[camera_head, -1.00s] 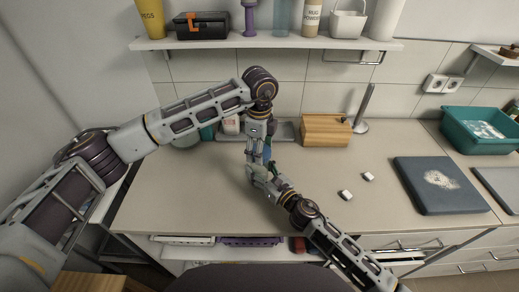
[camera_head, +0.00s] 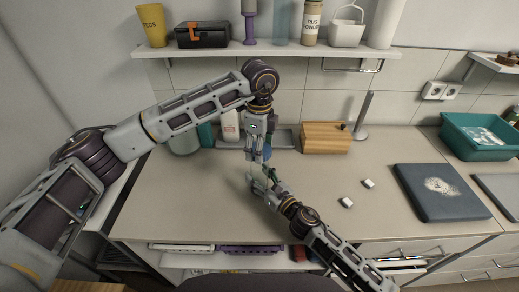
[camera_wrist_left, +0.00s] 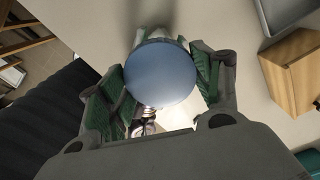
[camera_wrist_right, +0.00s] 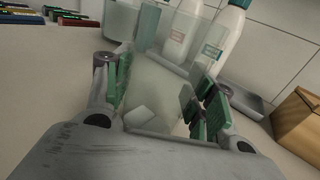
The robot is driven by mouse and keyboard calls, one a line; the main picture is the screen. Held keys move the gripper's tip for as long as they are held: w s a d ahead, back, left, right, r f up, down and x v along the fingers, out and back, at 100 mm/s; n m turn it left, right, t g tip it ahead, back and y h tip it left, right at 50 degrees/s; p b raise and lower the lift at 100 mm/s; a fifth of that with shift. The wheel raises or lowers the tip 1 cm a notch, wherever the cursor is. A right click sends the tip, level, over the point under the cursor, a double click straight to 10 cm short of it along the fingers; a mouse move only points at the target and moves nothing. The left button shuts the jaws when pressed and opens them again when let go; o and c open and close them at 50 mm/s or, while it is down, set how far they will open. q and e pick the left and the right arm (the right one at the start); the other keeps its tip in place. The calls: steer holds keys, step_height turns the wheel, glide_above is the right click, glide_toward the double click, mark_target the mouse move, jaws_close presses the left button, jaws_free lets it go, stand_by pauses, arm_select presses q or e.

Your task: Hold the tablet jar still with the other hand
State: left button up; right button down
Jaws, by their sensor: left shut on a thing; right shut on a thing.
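The tablet jar is a clear jar with a round blue lid. My left gripper (camera_head: 262,157) reaches down from above and is shut on the blue lid (camera_wrist_left: 162,74), which sits between its green pads in the left wrist view. My right gripper (camera_head: 262,178) comes from the front and is shut on the clear body of the tablet jar (camera_wrist_right: 158,80), between its pads in the right wrist view. A white tablet-like block (camera_wrist_right: 140,117) shows through the jar. In the head view the grippers mostly hide the jar.
Two white blocks (camera_head: 346,202) lie on the counter to the right. A wooden block (camera_head: 326,138), bottles (camera_head: 230,126) and a grey tray stand behind. A dark blue board (camera_head: 442,190) and a teal bin (camera_head: 478,140) are at right. The front middle counter is clear.

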steer(key=shift+c, duration=2.1)
jaws_free()
steer(key=shift+s+d, duration=0.1)
steer(key=shift+s, duration=0.05)
steer(key=shift+v, duration=5.8)
